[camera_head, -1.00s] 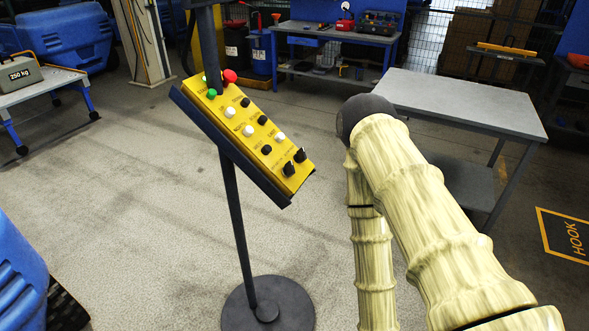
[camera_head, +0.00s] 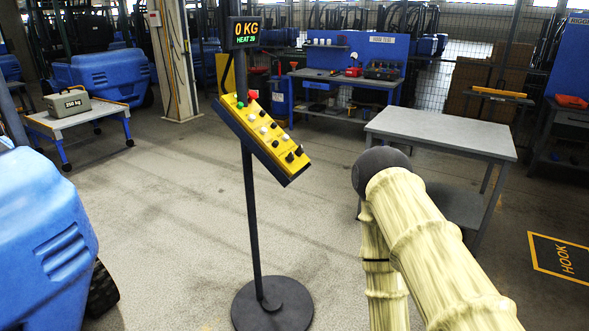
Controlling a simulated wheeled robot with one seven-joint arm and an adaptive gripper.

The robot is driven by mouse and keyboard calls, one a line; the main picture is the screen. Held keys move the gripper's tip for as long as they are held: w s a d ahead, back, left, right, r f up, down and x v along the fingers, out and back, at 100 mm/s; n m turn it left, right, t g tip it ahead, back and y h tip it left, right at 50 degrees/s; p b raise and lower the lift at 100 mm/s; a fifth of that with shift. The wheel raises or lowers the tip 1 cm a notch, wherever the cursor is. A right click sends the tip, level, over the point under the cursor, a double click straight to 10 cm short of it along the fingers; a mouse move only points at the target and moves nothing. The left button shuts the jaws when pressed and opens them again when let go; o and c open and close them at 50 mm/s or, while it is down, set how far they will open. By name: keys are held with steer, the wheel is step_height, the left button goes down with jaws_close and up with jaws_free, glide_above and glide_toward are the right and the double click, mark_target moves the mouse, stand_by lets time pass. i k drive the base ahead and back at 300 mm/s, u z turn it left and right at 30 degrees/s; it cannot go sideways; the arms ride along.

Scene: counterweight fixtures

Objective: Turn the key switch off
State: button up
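A yellow control panel (camera_head: 265,134) sits tilted on a dark stand (camera_head: 255,225) with a round base, near the middle of the head view. It carries a red button, a green button and several white and black knobs. Two black switches (camera_head: 294,154) stand at its lower right end; I cannot tell whether either is the key switch or how it is turned. A display (camera_head: 245,33) above the panel reads "0 KG". My arm, in pale ribbed sleeves, is at the right, apart from the panel. My gripper is not visible.
A grey table (camera_head: 440,133) stands right of the panel, behind my arm. A blue machine (camera_head: 45,240) fills the lower left. A cart (camera_head: 85,122) with a 250 kg weight (camera_head: 67,103) stands at the left. A workbench (camera_head: 345,80) is behind. Floor around the stand is clear.

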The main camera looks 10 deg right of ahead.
mark_target(290, 157)
steer(key=z, duration=0.7)
steer(key=i, duration=0.85)
steer(key=u, duration=0.15)
